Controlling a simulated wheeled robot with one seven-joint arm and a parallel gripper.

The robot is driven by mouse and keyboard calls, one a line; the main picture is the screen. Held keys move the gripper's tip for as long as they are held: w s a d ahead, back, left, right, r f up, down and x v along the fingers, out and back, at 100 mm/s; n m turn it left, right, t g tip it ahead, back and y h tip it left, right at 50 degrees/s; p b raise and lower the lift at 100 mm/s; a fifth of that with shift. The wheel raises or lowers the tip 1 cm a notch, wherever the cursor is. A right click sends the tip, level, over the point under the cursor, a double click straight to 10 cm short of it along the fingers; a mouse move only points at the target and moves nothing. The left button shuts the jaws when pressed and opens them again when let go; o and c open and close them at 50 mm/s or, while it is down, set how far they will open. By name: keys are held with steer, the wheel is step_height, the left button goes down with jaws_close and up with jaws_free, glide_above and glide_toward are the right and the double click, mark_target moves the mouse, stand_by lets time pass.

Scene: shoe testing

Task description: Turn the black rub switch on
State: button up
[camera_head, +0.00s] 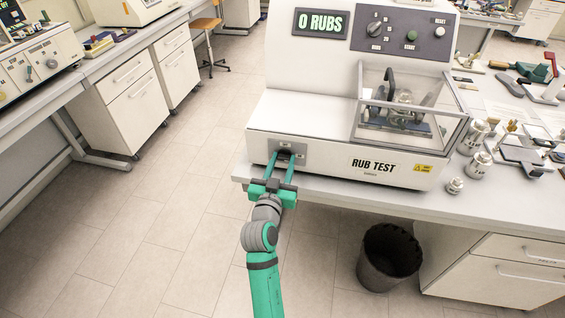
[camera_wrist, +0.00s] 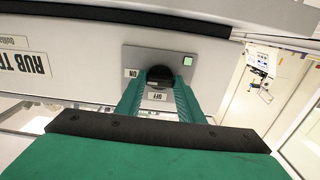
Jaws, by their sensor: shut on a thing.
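The black rub switch (camera_wrist: 160,76) is a dark round knob on a grey plate (camera_wrist: 131,59) on the front of the rub test machine (camera_head: 300,132). In the wrist view, an ON label is beside it, an OFF label is below it, and a small green square lights the plate's corner. My gripper (camera_head: 284,160) has its two green fingers at the plate. In the wrist view the fingers (camera_wrist: 160,88) are on either side of the knob, shut on it. In the head view the knob is mostly hidden between the fingertips.
The machine's display (camera_head: 322,23) reads 0 RUBS. A clear guard box (camera_head: 412,105) covers the rubbing part. Metal weights (camera_head: 477,165) stand to the right on the bench. A dark bin (camera_head: 389,257) stands on the floor below. The floor to the left is clear.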

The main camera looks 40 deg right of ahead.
steer(key=o, duration=1)
steer(key=shift+o, duration=0.2)
steer(key=v, duration=1.1)
steer(key=shift+w+d, duration=0.1)
